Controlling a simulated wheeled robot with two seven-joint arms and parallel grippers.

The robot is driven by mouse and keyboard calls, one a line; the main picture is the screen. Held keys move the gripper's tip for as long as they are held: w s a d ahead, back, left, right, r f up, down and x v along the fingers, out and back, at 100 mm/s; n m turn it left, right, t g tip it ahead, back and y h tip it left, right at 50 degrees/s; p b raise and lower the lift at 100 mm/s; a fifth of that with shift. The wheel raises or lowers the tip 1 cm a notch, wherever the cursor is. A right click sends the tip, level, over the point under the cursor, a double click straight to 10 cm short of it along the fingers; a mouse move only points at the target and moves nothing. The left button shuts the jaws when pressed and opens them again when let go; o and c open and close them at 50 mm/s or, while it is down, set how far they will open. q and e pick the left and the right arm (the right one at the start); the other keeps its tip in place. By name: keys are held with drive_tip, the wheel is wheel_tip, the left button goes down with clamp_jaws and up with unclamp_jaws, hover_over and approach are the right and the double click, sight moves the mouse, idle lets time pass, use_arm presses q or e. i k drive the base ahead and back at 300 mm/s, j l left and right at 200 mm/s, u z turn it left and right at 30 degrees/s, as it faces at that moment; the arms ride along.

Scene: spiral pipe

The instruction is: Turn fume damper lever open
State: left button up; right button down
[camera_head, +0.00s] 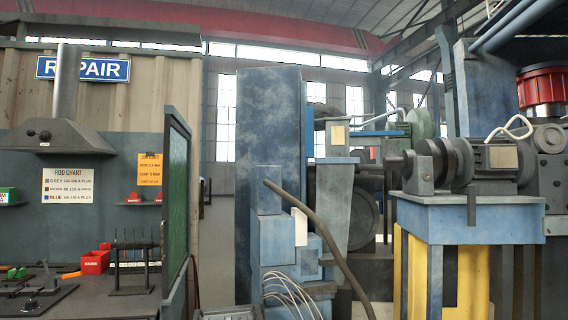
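A grey fume hood (90,137) with a round duct (66,82) rising from it hangs on the wall at the left. A small dark fitting with a knob (45,135) sits on the front of the hood; it looks like the damper lever. It is too small to tell which way it is set. Neither of my grippers is in view, and nothing touches the hood or the fitting.
Below the hood is a dark workbench (80,301) with a red bin (95,262) and a rod rack (134,262). A green framed screen (177,190) stands at the bench's right side. Blue machinery (272,130) fills the middle; a machine on a blue stand (468,215) is at the right.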

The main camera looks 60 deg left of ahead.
sight(31, 133)
drive_tip(key=u, duration=3.65)
